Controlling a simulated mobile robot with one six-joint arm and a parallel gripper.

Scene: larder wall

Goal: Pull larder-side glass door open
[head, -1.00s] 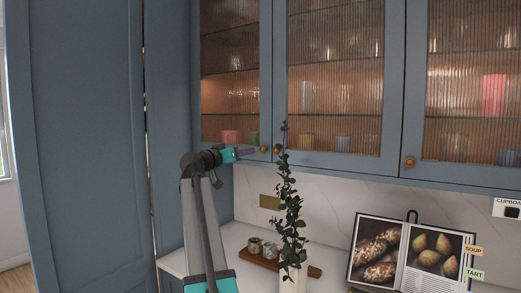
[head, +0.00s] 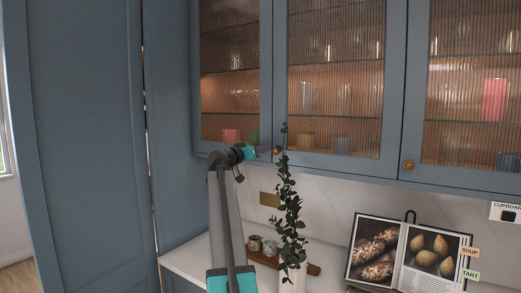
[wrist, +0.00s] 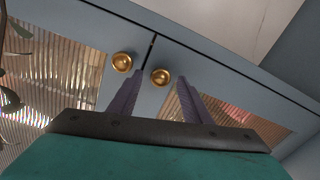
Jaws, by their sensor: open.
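The larder-side glass door (head: 230,110) is the leftmost blue-framed door with ribbed glass, and it is shut. Its brass knob is hidden behind my gripper in the head view. In the wrist view this knob (wrist: 160,79) shows between my two purple fingertips; I cannot tell how deep it sits or whether they touch it. My gripper (head: 264,150) is open at the door's lower right corner. The neighbouring glass door (head: 335,85) is shut too. Its knob (head: 277,150) sits close beside, outside the fingers, and it also shows in the wrist view (wrist: 122,62).
A leafy plant in a white vase (head: 291,275) rises just right of my gripper. A wooden board (head: 312,268) with small pots (head: 255,243) and an open cookbook (head: 405,255) stand on the counter. A tall blue panel (head: 85,140) is at the left.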

